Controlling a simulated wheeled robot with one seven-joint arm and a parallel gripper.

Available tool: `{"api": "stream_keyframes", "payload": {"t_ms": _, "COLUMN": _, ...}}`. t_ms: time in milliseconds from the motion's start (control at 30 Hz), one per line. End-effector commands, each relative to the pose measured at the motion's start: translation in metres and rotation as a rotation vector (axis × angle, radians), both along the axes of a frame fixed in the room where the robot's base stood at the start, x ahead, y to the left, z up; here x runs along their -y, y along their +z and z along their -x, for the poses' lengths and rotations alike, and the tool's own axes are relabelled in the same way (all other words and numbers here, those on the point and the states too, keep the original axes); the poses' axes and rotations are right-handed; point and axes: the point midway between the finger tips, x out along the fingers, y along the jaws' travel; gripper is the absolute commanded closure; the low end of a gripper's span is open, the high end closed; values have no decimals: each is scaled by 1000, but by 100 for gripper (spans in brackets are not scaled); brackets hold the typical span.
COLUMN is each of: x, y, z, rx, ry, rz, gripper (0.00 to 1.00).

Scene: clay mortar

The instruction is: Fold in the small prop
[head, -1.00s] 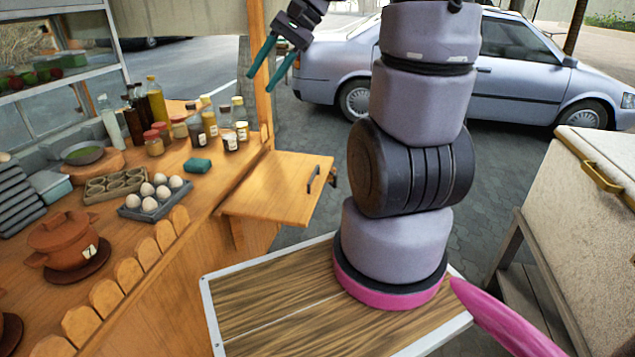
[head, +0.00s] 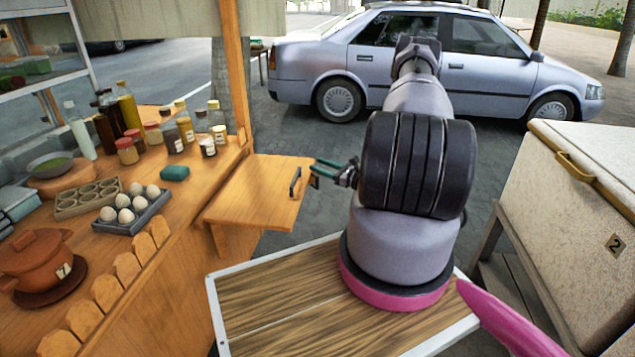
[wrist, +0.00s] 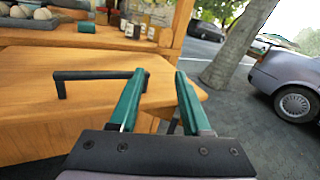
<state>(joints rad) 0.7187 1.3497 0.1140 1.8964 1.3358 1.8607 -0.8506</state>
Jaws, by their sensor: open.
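A hinged wooden shelf (head: 255,195) sticks out level from the end of the stall counter, with a black bar handle (head: 295,182) near its outer edge. A short wooden piece (head: 220,240) shows under the shelf's near side; it looks like the small prop, mostly hidden by the shelf. My gripper (head: 315,167) is open and empty, just right of the shelf's outer edge, with its teal fingers pointing left. In the wrist view, my gripper (wrist: 160,74) has its fingers apart over the shelf's edge, and the handle (wrist: 98,75) lies left of them, not between them.
The counter holds an egg tray (head: 130,212), several bottles and jars, a green sponge (head: 174,173) and a clay pot (head: 36,262). A white chest (head: 580,190) stands at right. A silver car (head: 470,60) is parked behind. Paved floor beyond the shelf is free.

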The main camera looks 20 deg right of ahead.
Motion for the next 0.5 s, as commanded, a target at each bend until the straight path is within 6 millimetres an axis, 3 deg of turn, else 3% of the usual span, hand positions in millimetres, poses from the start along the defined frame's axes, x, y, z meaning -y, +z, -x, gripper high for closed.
{"api": "stream_keyframes", "payload": {"t_ms": 33, "x": 10, "y": -29, "z": 8, "rx": -21, "ry": -71, "rz": -34, "gripper": 52}}
{"api": "stream_keyframes", "payload": {"t_ms": 200, "x": 34, "y": -85, "z": 28, "rx": -60, "ry": -243, "rz": -88, "gripper": 52}}
{"api": "stream_keyframes", "payload": {"t_ms": 367, "x": 42, "y": -106, "z": 35, "rx": -74, "ry": -308, "rz": -103, "gripper": 52}}
{"api": "stream_keyframes", "payload": {"t_ms": 500, "x": 39, "y": -107, "z": 22, "rx": -75, "ry": -311, "rz": -103, "gripper": 52}}
